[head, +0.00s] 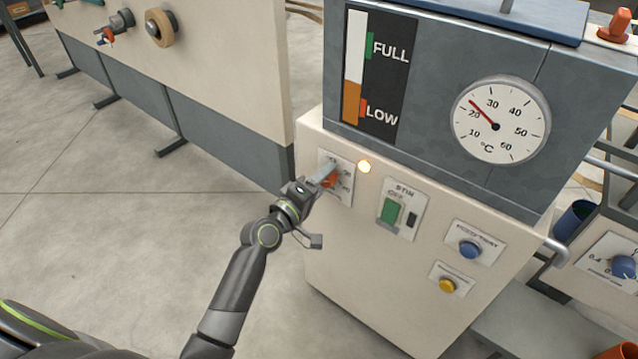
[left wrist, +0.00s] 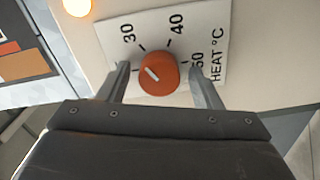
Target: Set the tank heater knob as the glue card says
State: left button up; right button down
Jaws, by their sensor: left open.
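The orange heater knob (left wrist: 159,73) sits on a white plate (left wrist: 205,45) marked 30, 40, 50 and HEAT °C. Its white line slants to the upper left, roughly toward the 30 side; which end is the pointer is hard to tell. My left gripper (left wrist: 160,80) is open, with one finger on each side of the knob and gaps visible between fingers and knob. In the head view the knob (head: 330,180) is partly hidden by my left gripper (head: 324,176). I cannot make out a glue card. My right gripper is not in view.
A lit lamp (head: 364,166) is right of the heater plate. The STIR switch (head: 390,210), blue button (head: 470,249) and yellow button (head: 447,286) are further right. The tank's dial (head: 500,120) reads a little above 20 °C. The level strip (head: 352,100) is orange near LOW.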

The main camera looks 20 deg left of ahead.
pick_arm(q)
jog(key=v, duration=1.7)
jog(key=shift+s+b, duration=0.2)
jog(key=shift+b, duration=0.25)
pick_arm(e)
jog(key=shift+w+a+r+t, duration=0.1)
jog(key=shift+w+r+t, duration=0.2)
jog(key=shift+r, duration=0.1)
pick_arm(q)
jog(key=shift+a+r, duration=0.1)
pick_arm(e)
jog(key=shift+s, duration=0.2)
